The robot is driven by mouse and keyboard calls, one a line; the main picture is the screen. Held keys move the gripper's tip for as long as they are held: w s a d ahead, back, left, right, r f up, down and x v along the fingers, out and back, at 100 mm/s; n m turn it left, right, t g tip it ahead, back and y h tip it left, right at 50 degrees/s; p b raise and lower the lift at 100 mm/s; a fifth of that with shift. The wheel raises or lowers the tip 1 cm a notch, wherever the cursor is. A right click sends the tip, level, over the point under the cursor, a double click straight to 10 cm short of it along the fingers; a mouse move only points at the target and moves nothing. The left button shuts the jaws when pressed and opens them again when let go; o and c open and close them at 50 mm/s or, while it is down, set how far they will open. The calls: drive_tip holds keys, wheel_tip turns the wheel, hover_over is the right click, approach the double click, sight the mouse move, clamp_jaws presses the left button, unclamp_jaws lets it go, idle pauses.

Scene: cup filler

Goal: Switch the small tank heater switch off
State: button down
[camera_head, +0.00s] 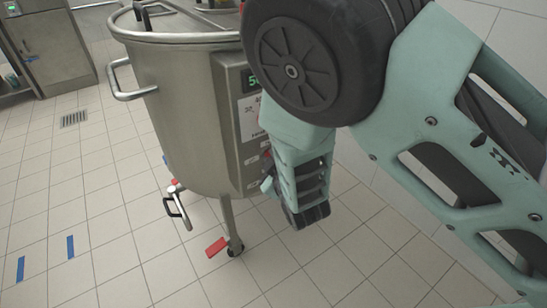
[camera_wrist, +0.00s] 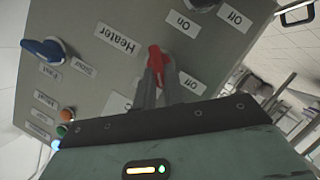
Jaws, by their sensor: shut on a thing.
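The small tank (camera_head: 180,100) is a round steel vessel on legs with a control box (camera_head: 243,100) on its right side. In the wrist view, the red heater switch (camera_wrist: 155,58) sits on the grey panel (camera_wrist: 75,82), beside a "Heater" label (camera_wrist: 118,38) and small "On" and "Off" labels. My gripper (camera_wrist: 160,78) is shut on the red switch, with its two grey fingers at the knob. In the head view, my arm and wrist hide most of the switch area. The switch's exact setting is hard to tell.
A blue knob (camera_wrist: 45,50) marked fast and slow and several coloured buttons (camera_wrist: 63,122) share the panel. A red-footed caster leg (camera_head: 228,235) and a valve handle (camera_head: 176,207) are below the tank.

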drive_tip(key=shift+s+a+f+n+t+h, duration=0.2)
drive_tip(key=shift+n+t, duration=0.4)
drive_tip(key=shift+n, duration=0.7)
drive_tip(key=shift+w+d+f+n+t+h, duration=0.1)
drive_tip(key=shift+f+n+t, duration=0.15)
drive_tip(key=shift+n+t, duration=0.7)
drive_tip(key=shift+s+a+f+n+t+h, duration=0.15)
drive_tip(key=shift+f+n+t, duration=0.1)
drive_tip(key=shift+n, duration=1.4)
drive_tip(key=c, duration=1.5)
unclamp_jaws()
drive_tip(key=p+v, duration=0.1)
drive_tip(key=v, duration=1.6)
drive_tip(key=shift+s, duration=0.2)
